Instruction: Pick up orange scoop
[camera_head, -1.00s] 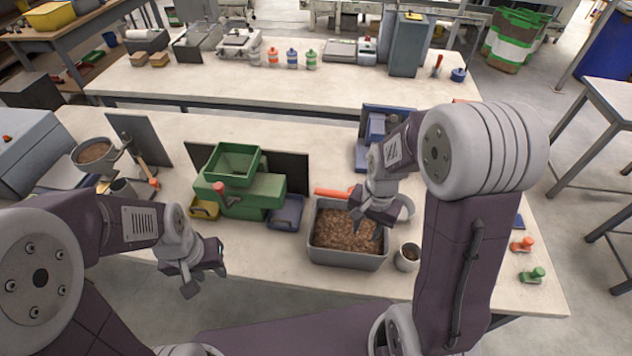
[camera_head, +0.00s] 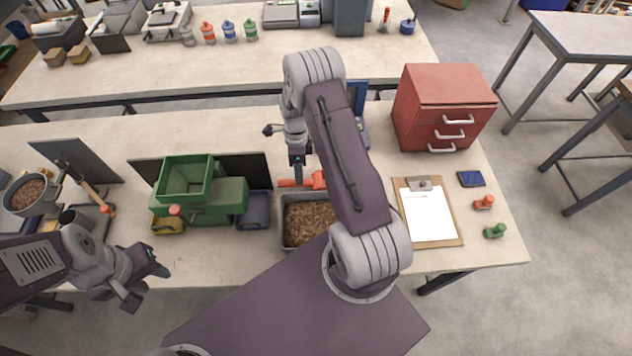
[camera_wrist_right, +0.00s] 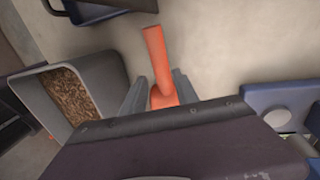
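The orange scoop (camera_head: 288,184) lies just behind the grey bin of brown pellets (camera_head: 283,222). Its handle points left in the head view. In the right wrist view the scoop (camera_wrist_right: 154,45) lies between the two fingers of my right gripper (camera_wrist_right: 160,88). The fingers are spread with gaps beside the scoop, and part of it is hidden behind the gripper body. In the head view my right gripper (camera_head: 298,172) points down at the scoop. My left gripper (camera_head: 143,284) is open and empty at the front left, apart from any object.
A green machine (camera_head: 219,200) with yellow and blue trays stands left of the bin. A clipboard (camera_head: 430,218), a red drawer cabinet (camera_head: 445,100) and small orange and green stamps (camera_head: 484,203) are on the right. A blue device (camera_wrist_right: 265,98) lies right of my right gripper.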

